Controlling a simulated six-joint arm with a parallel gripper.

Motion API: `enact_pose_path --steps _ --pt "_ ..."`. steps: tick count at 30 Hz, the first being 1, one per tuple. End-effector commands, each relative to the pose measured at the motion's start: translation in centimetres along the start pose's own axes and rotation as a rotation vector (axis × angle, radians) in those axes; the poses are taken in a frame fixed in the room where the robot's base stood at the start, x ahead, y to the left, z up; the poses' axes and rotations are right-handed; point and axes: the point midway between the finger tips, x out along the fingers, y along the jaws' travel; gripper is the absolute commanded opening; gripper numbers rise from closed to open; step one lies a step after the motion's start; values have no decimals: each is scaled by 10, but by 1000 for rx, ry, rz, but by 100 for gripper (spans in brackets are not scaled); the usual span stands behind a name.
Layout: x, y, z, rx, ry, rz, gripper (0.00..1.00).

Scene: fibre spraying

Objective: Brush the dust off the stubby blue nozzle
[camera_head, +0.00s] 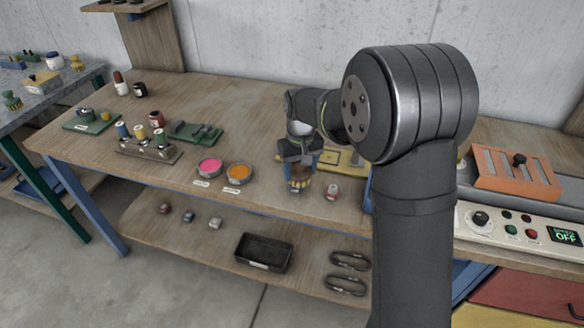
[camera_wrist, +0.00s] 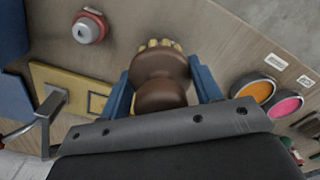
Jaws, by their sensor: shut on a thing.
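My gripper (camera_head: 299,160) is shut on a brown-handled brush (camera_wrist: 160,78) with pale yellow bristles (camera_head: 300,184), held bristles down over the front part of the bench. In the wrist view the blue fingers (camera_wrist: 163,92) sit either side of the handle. I cannot tell which is the stubby nozzle, nor see dust on either. Whether the bristles touch the bench is unclear.
Pink (camera_head: 209,166) and orange (camera_head: 239,172) pots stand left of the brush. A red-and-white round piece (camera_head: 332,191) stands close on its right, with a yellow plate (camera_head: 348,160) behind. Green fixtures (camera_head: 194,132) sit farther left. A control panel (camera_head: 520,228) is at right.

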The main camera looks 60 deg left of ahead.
Motion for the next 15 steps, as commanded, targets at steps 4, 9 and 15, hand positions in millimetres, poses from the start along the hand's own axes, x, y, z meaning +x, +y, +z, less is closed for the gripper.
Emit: enact_pose_path --steps 4,9,15 --pt "-1 11 7 1 2 0 40" --pt "1 15 10 0 1 0 40" --pt "2 10 7 -2 1 0 40"
